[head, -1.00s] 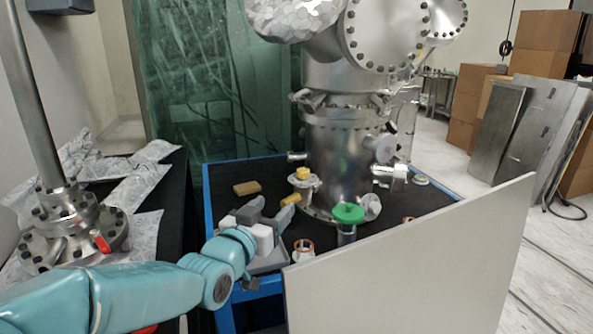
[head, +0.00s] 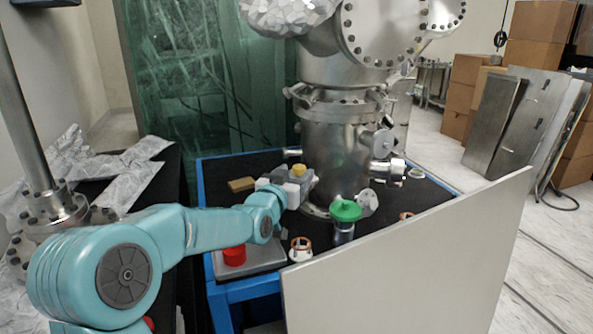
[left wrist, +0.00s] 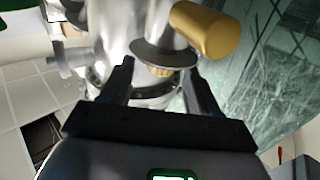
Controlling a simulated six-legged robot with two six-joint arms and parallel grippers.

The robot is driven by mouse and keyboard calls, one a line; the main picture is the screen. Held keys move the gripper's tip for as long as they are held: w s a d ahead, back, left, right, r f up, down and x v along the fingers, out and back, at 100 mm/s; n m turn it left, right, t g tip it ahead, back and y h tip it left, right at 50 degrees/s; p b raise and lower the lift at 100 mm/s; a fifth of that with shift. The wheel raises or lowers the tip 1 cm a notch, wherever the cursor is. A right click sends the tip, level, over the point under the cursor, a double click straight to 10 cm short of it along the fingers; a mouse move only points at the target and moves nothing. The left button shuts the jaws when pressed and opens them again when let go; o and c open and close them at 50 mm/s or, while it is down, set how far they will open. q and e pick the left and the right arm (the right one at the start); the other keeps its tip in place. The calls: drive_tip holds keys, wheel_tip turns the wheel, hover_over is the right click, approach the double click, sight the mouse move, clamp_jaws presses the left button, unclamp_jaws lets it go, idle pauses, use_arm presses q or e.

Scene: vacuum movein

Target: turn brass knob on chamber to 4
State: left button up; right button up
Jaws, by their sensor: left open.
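The metal chamber (head: 340,155) stands on the black-topped table. A small brass knob (head: 299,169) shows beside its lower left side, just past my left gripper (head: 290,186). In the left wrist view a ribbed brass piece (left wrist: 160,71) under a dark round disc (left wrist: 165,54) lies between the tips of my open left gripper (left wrist: 162,80); whether the fingers touch it I cannot tell. A larger smooth brass cylinder (left wrist: 208,30) sticks out beside the disc, outside the fingers. I cannot read any numbers. My right gripper is out of view.
A green knob (head: 345,210) on a metal stem stands right of my gripper. A white ring-topped part (head: 301,249), a grey tray (head: 262,262) with a red piece (head: 234,256), and a tan block (head: 241,184) are nearby. A pale panel (head: 420,260) blocks the front right.

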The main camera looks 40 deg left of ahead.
use_arm(q)
drive_tip(key=shift+x, duration=1.05)
drive_tip(key=shift+s, duration=0.1)
drive_tip(key=c, duration=1)
drive_tip(key=shift+c, duration=0.2)
drive_tip(key=shift+a+r, duration=0.1)
